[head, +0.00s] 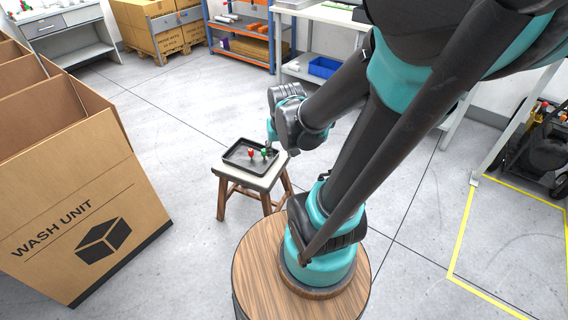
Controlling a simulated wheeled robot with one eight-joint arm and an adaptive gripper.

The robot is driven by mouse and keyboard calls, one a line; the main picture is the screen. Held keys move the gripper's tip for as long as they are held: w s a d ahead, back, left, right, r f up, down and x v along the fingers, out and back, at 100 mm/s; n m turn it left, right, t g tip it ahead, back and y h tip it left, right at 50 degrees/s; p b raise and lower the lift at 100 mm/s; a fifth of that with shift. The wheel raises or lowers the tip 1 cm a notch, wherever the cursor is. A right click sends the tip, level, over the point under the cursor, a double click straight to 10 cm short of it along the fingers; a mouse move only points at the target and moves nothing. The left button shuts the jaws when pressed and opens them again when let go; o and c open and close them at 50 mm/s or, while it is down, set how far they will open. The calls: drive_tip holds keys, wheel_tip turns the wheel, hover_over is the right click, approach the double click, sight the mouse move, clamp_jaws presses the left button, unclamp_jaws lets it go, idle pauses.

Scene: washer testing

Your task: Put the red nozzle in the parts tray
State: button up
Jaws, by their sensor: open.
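A black tray (238,161) with a raised rim lies on a small wooden stool (222,171) with a pale top. A small red piece (250,153), likely the red nozzle, shows within the tray's outline, near its middle. A small green piece (264,153) is just to its right. My gripper (268,146) is open, small in the picture, at the tray's right back side and close to the green piece. I cannot tell whether it touches the green piece. My wrist hides part of the area behind the tray.
A large cardboard box marked "WASH UNIT" (88,215) stands at the left. My arm rises from a round wooden pedestal (262,262) in front. Shelving (244,45) and benches line the back. Yellow floor lines (460,235) mark the right. Floor around the stool is clear.

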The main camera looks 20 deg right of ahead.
drive_tip(key=shift+n, duration=0.7)
drive_tip(key=s, duration=0.2)
drive_tip(key=s+f, duration=0.1)
drive_tip(key=s, duration=0.1)
drive_tip(key=shift+s+f, duration=0.15)
drive_tip(key=shift+s, duration=0.1)
